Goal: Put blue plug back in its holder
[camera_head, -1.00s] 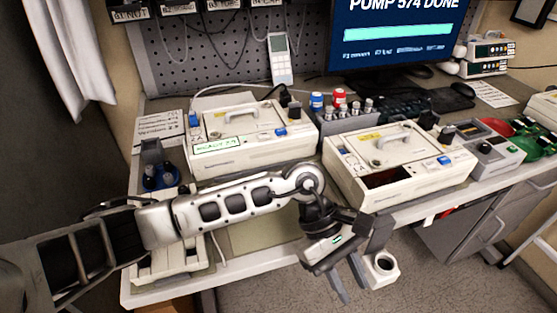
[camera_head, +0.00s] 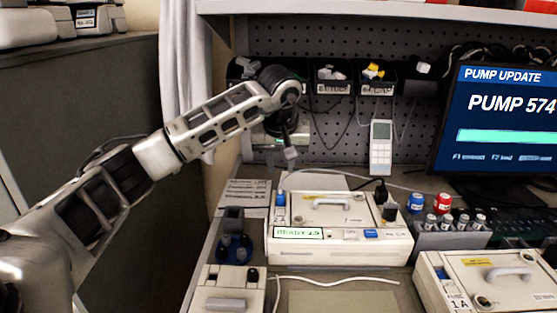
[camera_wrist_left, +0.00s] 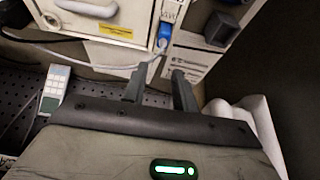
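A blue plug (camera_head: 281,199) stands at the back left corner of the white pump labelled ready (camera_head: 340,245), with a pale cord near it. It also shows in the left wrist view (camera_wrist_left: 164,36), beyond my fingertips. My left gripper (camera_head: 290,157) hangs just above and behind that corner; in the left wrist view its two fingers (camera_wrist_left: 158,80) are apart with nothing between them. A dark stand with blue round parts (camera_head: 235,245) is left of the pump; I cannot tell whether it is the plug's holder. My right gripper is out of view.
A second white pump (camera_head: 490,285) stands at right. Red and blue capped bottles (camera_head: 428,203) are between the pumps. A handheld device (camera_head: 381,148) hangs on the pegboard under dark bins (camera_head: 333,79). A monitor (camera_head: 505,125) is at right. Loose cords run behind the pump.

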